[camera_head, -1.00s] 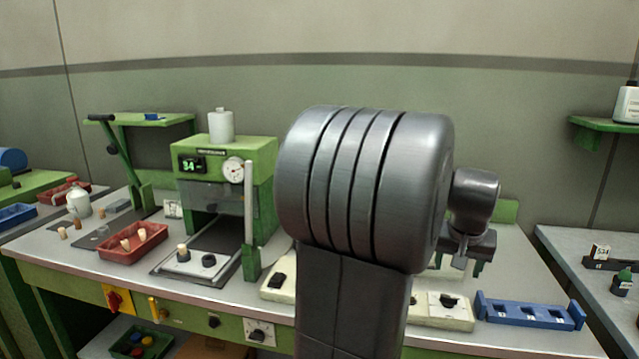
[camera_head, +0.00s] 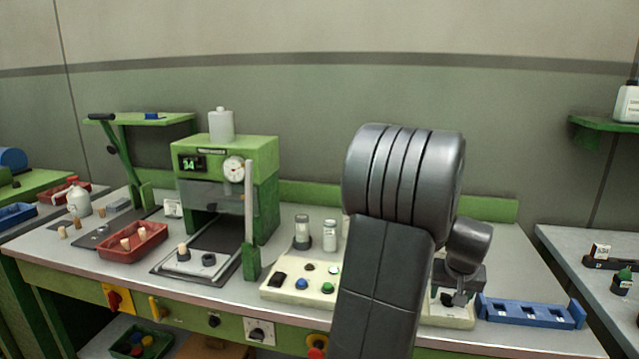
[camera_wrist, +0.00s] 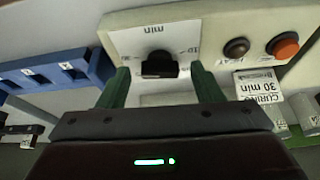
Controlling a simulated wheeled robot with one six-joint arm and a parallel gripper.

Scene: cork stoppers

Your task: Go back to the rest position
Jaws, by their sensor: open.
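My gripper (camera_wrist: 160,90) shows in the wrist view as two green fingers set apart with nothing between them, so it is open and empty. Past the fingertips is a cream control panel with a black knob (camera_wrist: 159,63) marked "min". In the head view my dark grey arm stands in front of the bench's right half. Its wrist end is above the cream panel (camera_head: 462,318) with the knob; the fingers are too small to make out there.
A blue slotted rack (camera_head: 530,312) lies right of the panel. A button box (camera_head: 300,292) and two jars (camera_head: 329,236) stand left of my arm. A green press (camera_head: 262,160) and a red tray with corks (camera_head: 150,245) are further left. Free air lies above the bench.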

